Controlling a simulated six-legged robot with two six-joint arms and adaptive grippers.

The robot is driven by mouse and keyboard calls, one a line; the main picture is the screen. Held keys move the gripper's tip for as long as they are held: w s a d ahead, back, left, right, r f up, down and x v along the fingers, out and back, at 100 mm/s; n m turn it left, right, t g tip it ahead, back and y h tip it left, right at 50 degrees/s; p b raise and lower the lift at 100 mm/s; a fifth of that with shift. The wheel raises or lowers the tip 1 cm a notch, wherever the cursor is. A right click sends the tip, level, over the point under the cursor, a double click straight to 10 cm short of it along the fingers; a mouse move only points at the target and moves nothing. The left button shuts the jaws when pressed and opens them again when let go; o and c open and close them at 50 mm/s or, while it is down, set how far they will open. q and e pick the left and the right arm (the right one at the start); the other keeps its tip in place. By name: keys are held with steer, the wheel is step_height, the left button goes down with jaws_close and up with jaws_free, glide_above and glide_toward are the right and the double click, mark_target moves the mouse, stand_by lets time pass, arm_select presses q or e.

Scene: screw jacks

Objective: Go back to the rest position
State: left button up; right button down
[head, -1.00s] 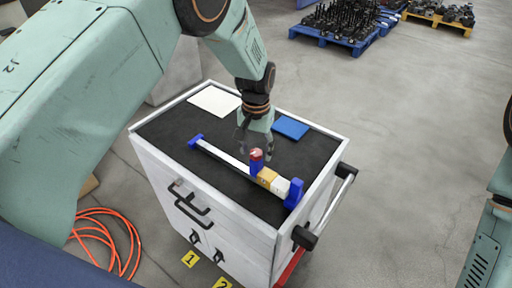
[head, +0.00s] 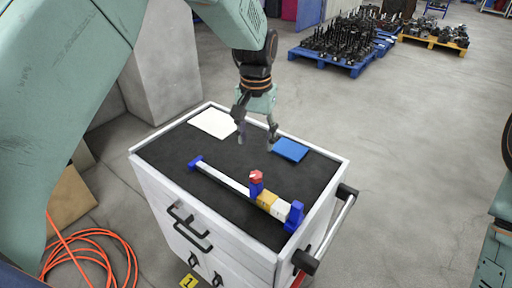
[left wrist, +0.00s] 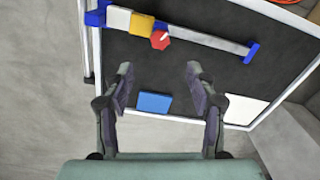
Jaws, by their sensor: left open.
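My left gripper (head: 257,132) is open and empty above the far part of the cart's dark top (head: 175,150). Its two fingers (left wrist: 160,92) also show spread apart in the left wrist view. A bar with blue ends (head: 225,178) lies along the cart top, apart from the gripper. A red knob on a blue slider (head: 257,178) stands on the bar. Yellow and white blocks (head: 270,205) sit between the slider and the right blue end. My right gripper is not in view; part of my right arm shows at the right edge.
A blue block (head: 290,150) and a white sheet (head: 213,123) lie at the cart's far side. The cart has a handle (head: 335,225) at right. An orange hose (head: 90,250) lies on the floor at left. Pallets with dark parts (head: 350,40) stand far behind; the floor at right is clear.

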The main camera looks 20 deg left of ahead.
arm_select(q)
steer(key=shift+r, duration=0.2)
steer(key=s+a+f, duration=0.3)
steer(key=s+f, duration=0.5)
steer(key=f, duration=0.2)
steer(key=s+a+f, duration=0.2)
steer(key=s+f, duration=0.5)
steer(key=f, duration=0.4)
steer(key=s+a+f+n, duration=0.1)
steer(key=s+f, duration=0.2)
steer(key=s, duration=2.1)
step_height(320, 180, down, 19)
steer(key=b, duration=1.9)
steer(key=shift+w+a+f, duration=0.15)
steer(key=shift+w+a, duration=0.1)
steer(key=shift+w, duration=0.15)
